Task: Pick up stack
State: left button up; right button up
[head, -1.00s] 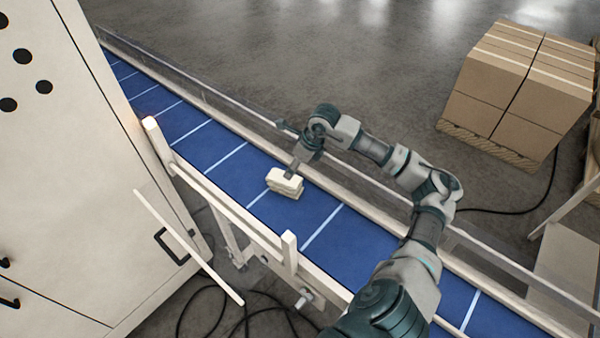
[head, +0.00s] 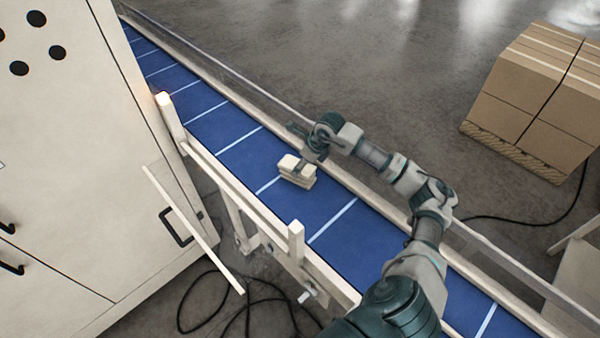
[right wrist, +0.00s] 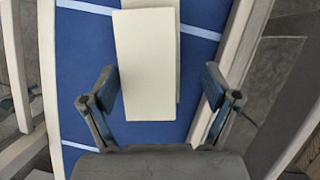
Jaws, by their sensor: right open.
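The stack (head: 297,171) is a small pile of cream-white flat pieces on the blue conveyor belt (head: 331,213). Its upper piece sits slightly offset from the lower one. In the right wrist view the stack (right wrist: 146,65) reaches in between the fingers, nearer the left finger, with a gap visible on the right. My right gripper (head: 303,163) is at the stack's far right side in the head view, and its fingers are partly hidden there. In the right wrist view the right gripper (right wrist: 160,92) is open with its fingers spread on either side. My left gripper is not in view.
Pale rails (head: 222,170) with upright posts edge the belt on the near side, and a clear guard runs along the far side. A cream cabinet (head: 85,200) stands at left. Cardboard boxes (head: 535,85) on a pallet stand at right. Black cables lie on the floor.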

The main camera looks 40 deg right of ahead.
jog(key=shift+a+f, duration=0.1)
jog(key=shift+f, duration=0.05)
jog(key=f, duration=0.1)
jog(key=w+a+f+b, duration=0.2)
jog(key=shift+w+f, duration=0.15)
jog(key=shift+f, duration=0.25)
jog(key=shift+w+f, duration=0.1)
jog(key=shift+d, duration=0.15)
jog(key=shift+s+d, duration=0.2)
jog(key=shift+d, duration=0.25)
jog(key=shift+d+f, duration=0.1)
jog(key=shift+c, duration=1.4)
jog(key=c, duration=0.4)
jog(key=shift+a, duration=0.25)
jog(key=c, duration=0.4)
jog(key=shift+w+a, duration=0.1)
jog(key=shift+a, duration=0.2)
jog(key=shift+c, duration=0.4)
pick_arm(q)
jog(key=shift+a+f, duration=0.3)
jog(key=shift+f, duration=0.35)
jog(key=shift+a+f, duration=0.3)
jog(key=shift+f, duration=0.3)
pick_arm(e)
jog(key=shift+d+r, duration=0.1)
jog(key=shift+r, duration=0.1)
